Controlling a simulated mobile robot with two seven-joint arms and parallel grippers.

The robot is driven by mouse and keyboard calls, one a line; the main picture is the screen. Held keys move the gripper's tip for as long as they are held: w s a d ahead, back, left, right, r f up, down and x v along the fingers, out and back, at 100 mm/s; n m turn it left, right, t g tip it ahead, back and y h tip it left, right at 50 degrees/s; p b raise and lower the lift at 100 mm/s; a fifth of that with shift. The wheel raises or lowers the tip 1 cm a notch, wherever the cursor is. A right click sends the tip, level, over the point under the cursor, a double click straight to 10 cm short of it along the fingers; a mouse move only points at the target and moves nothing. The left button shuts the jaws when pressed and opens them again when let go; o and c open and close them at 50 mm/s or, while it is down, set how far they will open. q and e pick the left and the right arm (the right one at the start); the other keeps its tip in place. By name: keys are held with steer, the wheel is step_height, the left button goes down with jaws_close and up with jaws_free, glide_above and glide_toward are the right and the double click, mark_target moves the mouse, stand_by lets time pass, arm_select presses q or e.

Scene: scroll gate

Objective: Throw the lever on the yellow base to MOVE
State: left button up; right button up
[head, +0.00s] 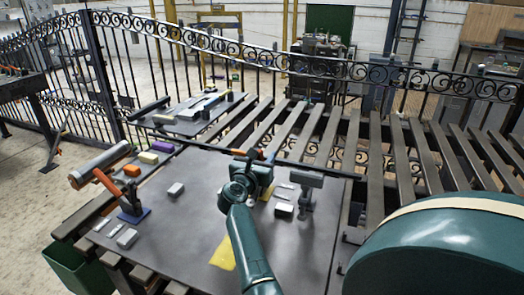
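What looks like the yellow base (267,191) shows as a small patch on the grey bench top, mostly hidden behind my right gripper. An orange handle end (239,152) shows just past the gripper; it seems to be the lever on that base, but its shaft is hidden. My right gripper (258,168) is at this lever, at the end of the teal arm from below. Its fingers are too small and covered to tell whether they are open or touching the handle. Small grey plates (284,210) lie beside the base; their lettering is unreadable. My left gripper is out of view.
Another lever with an orange handle (106,182) stands tilted on a blue base (133,215) at left. A dark upright fixture (305,195) stands close right of my gripper. A yellow flat piece (221,254) lies beside my forearm. The grey bench top (185,225) is mostly clear at centre left.

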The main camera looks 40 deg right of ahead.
stand_by(0.3)
jaws_close()
stand_by(0.5)
